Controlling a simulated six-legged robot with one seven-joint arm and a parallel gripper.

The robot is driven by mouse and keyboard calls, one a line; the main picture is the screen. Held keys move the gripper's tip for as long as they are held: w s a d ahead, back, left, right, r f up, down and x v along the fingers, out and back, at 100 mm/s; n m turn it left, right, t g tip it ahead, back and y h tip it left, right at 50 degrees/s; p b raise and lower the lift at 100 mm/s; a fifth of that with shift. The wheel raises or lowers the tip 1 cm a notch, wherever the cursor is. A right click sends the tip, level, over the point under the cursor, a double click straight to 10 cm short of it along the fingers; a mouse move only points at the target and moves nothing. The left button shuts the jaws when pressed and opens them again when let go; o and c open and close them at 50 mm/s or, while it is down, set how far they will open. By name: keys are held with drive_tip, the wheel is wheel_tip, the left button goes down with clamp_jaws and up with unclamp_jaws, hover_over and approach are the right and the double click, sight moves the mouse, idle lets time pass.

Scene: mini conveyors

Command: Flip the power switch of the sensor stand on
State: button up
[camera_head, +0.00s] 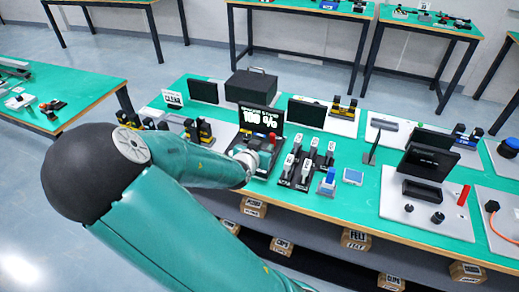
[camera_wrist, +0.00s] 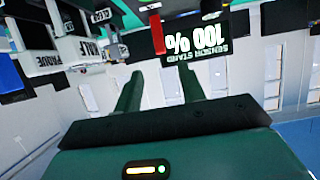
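The sensor stand has a black display (camera_head: 258,118) with white and green text reading "100 %". In the wrist view, upside down, the display (camera_wrist: 197,42) reads "SENSOR STAND 100 %". A red upright part (camera_head: 272,138) stands at the display's lower right; a red bar also shows in the wrist view (camera_wrist: 157,33). I cannot tell whether it is the power switch or its position. My gripper (camera_head: 250,160) is in front of the stand, partly hiding its base. In the wrist view, my gripper (camera_wrist: 160,82) has its two green fingers apart, with nothing visible between them.
Several white-and-black switch-like units (camera_head: 303,165) stand close to the right of my gripper. A blue-topped block (camera_head: 327,182) and a blue pad (camera_head: 353,176) lie further right. A black box (camera_head: 251,86) is behind the display. The green tabletop (camera_head: 352,205) is clear near the front edge.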

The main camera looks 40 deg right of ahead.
drive_tip(key=shift+v, duration=1.05)
